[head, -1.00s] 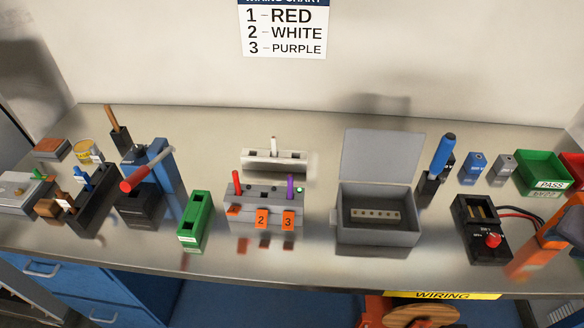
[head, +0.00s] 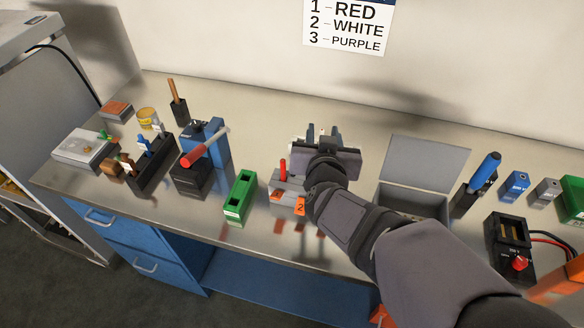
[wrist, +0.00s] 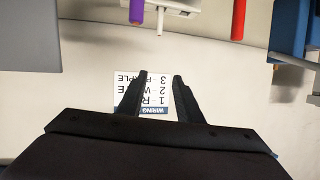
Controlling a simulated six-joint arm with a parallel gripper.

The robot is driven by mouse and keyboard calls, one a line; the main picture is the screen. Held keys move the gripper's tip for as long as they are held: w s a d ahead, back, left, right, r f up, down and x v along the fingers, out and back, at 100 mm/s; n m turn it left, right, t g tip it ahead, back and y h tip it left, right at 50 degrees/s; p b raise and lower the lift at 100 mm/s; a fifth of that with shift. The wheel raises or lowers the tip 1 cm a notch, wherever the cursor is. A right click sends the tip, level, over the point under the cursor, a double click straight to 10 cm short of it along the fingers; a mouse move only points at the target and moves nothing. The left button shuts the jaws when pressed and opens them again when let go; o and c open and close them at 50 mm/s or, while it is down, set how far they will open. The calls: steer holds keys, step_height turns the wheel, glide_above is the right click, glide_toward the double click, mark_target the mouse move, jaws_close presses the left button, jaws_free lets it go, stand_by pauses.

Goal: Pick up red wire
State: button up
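The red wire (head: 283,168) is a short red stick standing upright at the left end of the grey block (head: 281,186) with orange number tags. It also shows in the upside-down wrist view (wrist: 238,18), to the right of my fingers and apart from them. My gripper (head: 322,132) is above and behind the block, to the right of the red wire in the head view. In the wrist view its two fingers (wrist: 159,82) are spread with nothing between them. The purple wire (wrist: 137,10) and white wire (wrist: 160,20) show at the top there; my arm hides them in the head view.
The green bin (head: 240,197) stands left of the block. The blue and black tool with a red handle (head: 205,147) is farther left. The open grey box (head: 428,165) is at right, partly behind my arm. The wiring chart (head: 346,27) hangs on the wall behind.

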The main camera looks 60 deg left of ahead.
mark_target(283, 163)
steer(key=shift+n+g, duration=0.4)
steer(key=shift+n, duration=0.3)
steer(key=s+f, duration=0.1)
steer(key=s, duration=0.2)
steer(key=s+f, duration=0.1)
steer(key=s, duration=0.2)
steer(key=s+a+f, duration=0.1)
steer(key=s+f, duration=0.1)
steer(key=s, duration=0.1)
steer(key=shift+s, duration=0.3)
steer(key=shift+s+d+f+p, duration=0.2)
steer(key=shift+f+p, duration=0.15)
steer(key=shift+p, duration=0.1)
steer(key=shift+d+f, duration=0.25)
steer(key=shift+f, duration=0.25)
steer(key=p+x, duration=0.2)
steer(key=x, duration=0.5)
steer(key=shift+f, duration=0.3)
steer(key=shift+s, duration=0.1)
jaws_close()
